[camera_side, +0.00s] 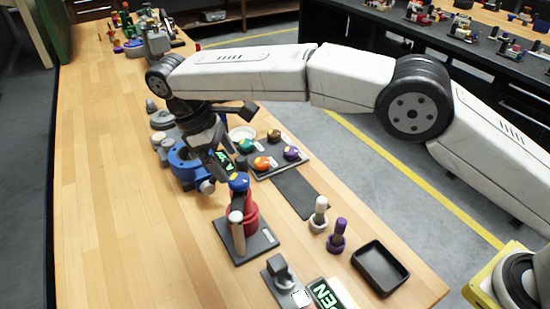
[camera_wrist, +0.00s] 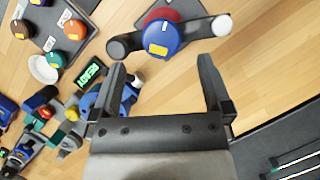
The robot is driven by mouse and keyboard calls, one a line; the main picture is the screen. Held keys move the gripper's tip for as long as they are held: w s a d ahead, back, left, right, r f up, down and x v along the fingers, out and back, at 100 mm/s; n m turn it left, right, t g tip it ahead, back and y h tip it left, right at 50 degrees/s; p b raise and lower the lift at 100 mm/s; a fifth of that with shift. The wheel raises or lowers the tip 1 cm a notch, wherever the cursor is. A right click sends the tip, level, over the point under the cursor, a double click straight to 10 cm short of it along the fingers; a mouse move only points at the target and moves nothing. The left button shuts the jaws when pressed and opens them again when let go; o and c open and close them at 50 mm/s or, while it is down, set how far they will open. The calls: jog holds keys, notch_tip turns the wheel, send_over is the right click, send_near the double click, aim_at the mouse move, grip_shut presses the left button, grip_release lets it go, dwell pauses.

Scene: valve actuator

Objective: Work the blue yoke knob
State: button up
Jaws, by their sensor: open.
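The blue yoke knob (camera_side: 239,182) tops a red valve body (camera_side: 249,216) on a dark square plate (camera_side: 263,240). In the wrist view, the blue knob (camera_wrist: 163,37) bears a yellow label, with dark arms reaching out left and right; the right one ends in a white tip (camera_wrist: 222,25). My gripper (camera_wrist: 160,72) is open and empty. Its two fingers point toward the knob, which lies just beyond and between their tips in the picture. In the side view, my gripper (camera_side: 221,163) is close to the knob; whether they touch cannot be told.
A blue clamp-like device (camera_side: 186,166) stands behind the valve. A tray of coloured knobs (camera_side: 278,155) lies beyond it. Two bolt-like posts (camera_side: 319,214) and a black tray (camera_side: 380,268) are to the right. The wooden bench (camera_side: 120,220) is clear on the left.

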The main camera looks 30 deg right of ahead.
aim_at(237, 179)
jog(key=shift+v, duration=1.8)
jog(key=shift+s+a+r, duration=0.1)
jog(key=shift+a, duration=0.05)
jog(key=s+n+t, duration=0.1)
jog(key=n, duration=0.2)
jog(key=n+t, duration=0.1)
jog(key=n, duration=0.2)
jog(key=s+n+t+h, duration=0.1)
jog(key=n, duration=0.2)
jog(key=shift+s+a+f, duration=0.2)
jog(key=shift+s, duration=0.15)
jog(key=shift+f, duration=0.15)
jog(key=shift+x, duration=3.8)
jog(key=shift+w, duration=0.1)
